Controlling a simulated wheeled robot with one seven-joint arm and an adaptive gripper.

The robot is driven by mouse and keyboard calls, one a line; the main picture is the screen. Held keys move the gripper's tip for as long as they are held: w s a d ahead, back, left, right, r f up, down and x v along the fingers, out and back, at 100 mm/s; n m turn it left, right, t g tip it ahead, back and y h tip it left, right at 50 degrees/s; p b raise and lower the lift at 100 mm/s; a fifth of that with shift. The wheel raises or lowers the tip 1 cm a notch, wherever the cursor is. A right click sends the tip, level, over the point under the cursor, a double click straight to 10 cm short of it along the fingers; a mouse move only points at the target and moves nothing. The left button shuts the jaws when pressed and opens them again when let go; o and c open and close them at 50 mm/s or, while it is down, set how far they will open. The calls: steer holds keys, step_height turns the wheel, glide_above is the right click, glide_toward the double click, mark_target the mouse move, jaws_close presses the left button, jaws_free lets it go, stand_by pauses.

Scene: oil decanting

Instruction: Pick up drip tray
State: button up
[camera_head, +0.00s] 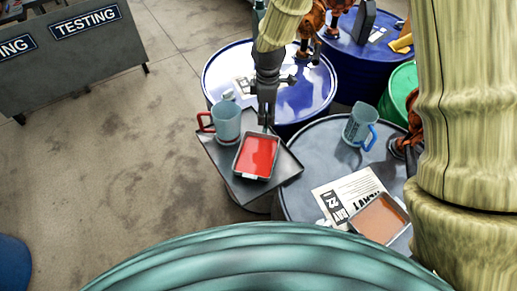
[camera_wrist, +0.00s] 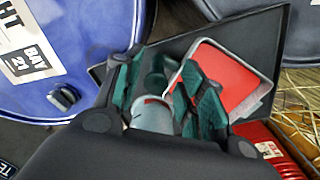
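A small shallow tray with a pale rim and red inside (camera_head: 257,157) sits on a dark square platform (camera_head: 222,160). The red tray also shows at the upper right in the wrist view (camera_wrist: 238,78). A similar tray with brown inside (camera_head: 380,219) lies on the grey drum. My gripper (camera_head: 267,121) points down at the far edge of the red tray. In the wrist view my gripper (camera_wrist: 160,75) has its green-padded fingers apart, with the right finger overlapping the tray's near edge. Whether it touches the tray is hidden.
A grey mug with a red handle (camera_head: 227,122) stands close left of the red tray. A grey-blue jug with a blue handle (camera_head: 360,124) and a printed sheet (camera_head: 344,196) are on the grey drum (camera_head: 302,150). A blue drum (camera_head: 307,88) stands behind. Open floor lies left.

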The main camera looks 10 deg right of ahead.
mark_target(266, 129)
steer(key=shift+w+f+p, duration=0.15)
steer(key=shift+w+f, duration=0.05)
steer(key=shift+f, duration=0.35)
steer(key=shift+w+f+p, duration=0.15)
steer(key=shift+w+f, duration=0.05)
steer(key=shift+f, duration=0.35)
steer(key=shift+s+f, duration=0.3)
steer(key=shift+f, duration=0.15)
steer(key=shift+w, duration=0.15)
jaws_close()
